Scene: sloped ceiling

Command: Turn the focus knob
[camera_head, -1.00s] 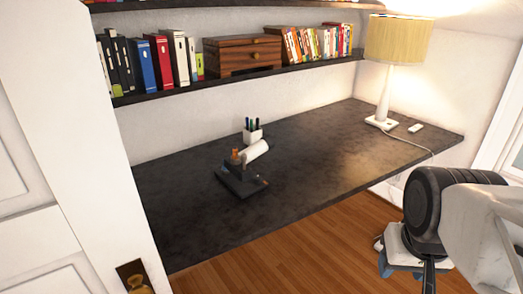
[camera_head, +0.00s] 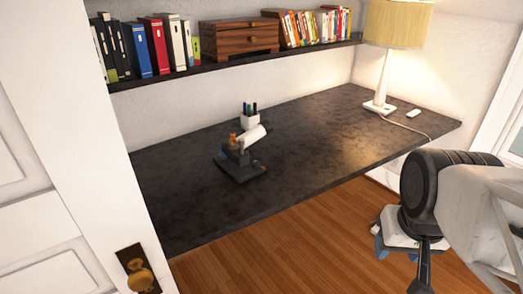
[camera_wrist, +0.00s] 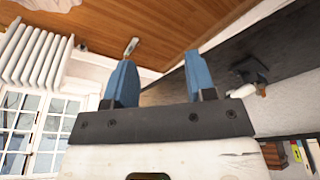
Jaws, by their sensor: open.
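A small dark device like a microscope (camera_head: 238,164) stands on the black desk, left of the desk's middle. It has a dark base, a white slanted tube (camera_head: 252,137) and an orange-brown part at its top. The focus knob is too small to make out clearly. In the wrist view the device (camera_wrist: 250,70) appears upside down at the right, apart from my fingers. My gripper (camera_wrist: 160,80) has two blue fingers spread apart with nothing between them. In the head view it is low at the right, off the desk's front edge and well away from the device, partly hidden by my arm.
The black desk (camera_head: 300,150) is mostly clear. A white pen cup (camera_head: 250,121) stands just behind the device. A lamp (camera_head: 381,85) and a small white object (camera_head: 414,113) are at the far right. A shelf (camera_head: 150,83) with books and a wooden box (camera_head: 238,40) hangs above. A door (camera_head: 50,140) is at left.

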